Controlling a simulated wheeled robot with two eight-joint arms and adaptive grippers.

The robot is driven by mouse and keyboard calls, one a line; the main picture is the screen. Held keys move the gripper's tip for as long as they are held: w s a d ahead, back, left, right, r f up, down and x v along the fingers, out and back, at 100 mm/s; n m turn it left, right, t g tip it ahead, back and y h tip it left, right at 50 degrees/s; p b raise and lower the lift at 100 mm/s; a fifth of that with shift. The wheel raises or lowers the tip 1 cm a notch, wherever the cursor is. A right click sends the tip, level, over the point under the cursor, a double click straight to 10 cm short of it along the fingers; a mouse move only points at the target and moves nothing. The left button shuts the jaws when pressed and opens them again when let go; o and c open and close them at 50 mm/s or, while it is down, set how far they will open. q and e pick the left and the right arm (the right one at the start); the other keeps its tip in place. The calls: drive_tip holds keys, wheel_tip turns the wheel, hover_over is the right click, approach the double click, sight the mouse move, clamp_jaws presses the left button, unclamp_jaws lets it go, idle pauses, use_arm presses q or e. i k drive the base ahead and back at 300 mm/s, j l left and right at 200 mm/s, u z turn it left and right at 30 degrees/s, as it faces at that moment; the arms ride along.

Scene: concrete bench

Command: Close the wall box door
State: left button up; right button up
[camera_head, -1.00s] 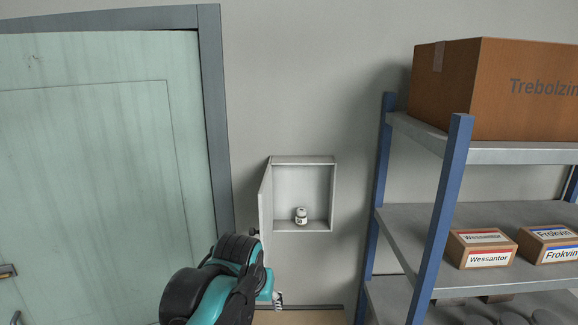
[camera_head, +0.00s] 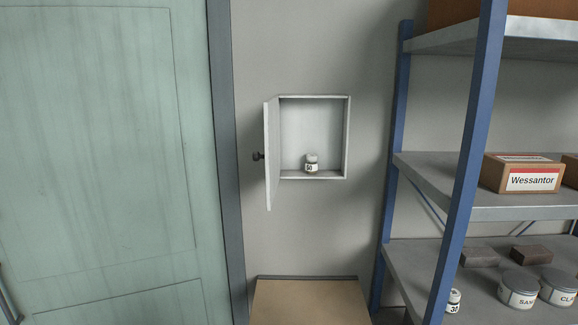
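The wall box (camera_head: 347,140) is a shallow pale grey box on the wall, in the middle of the head view. Its door (camera_head: 271,165) is hinged on the left side and stands open, swung out from the wall and seen nearly edge-on. A dark knob (camera_head: 257,156) sticks out from the door's left face. A small white jar (camera_head: 311,164) with a label stands upright on the box's floor. Neither of my grippers shows in the head view.
A metal shelf with blue posts (camera_head: 465,165) stands close on the right, holding a Wessantor box (camera_head: 521,172), cans (camera_head: 518,289) and dark bricks. A green door (camera_head: 100,150) is on the left. A tan surface (camera_head: 308,303) lies below the wall box. The space before the box is clear.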

sight(272, 157)
drive_tip(key=i+j+z, duration=0.15)
drive_tip(key=j, duration=0.25)
drive_tip(key=i+j+z, duration=0.15)
drive_tip(key=j, duration=0.25)
drive_tip(key=i+j+z, duration=0.2)
drive_tip(key=j, duration=0.25)
drive_tip(key=j+z, duration=0.1)
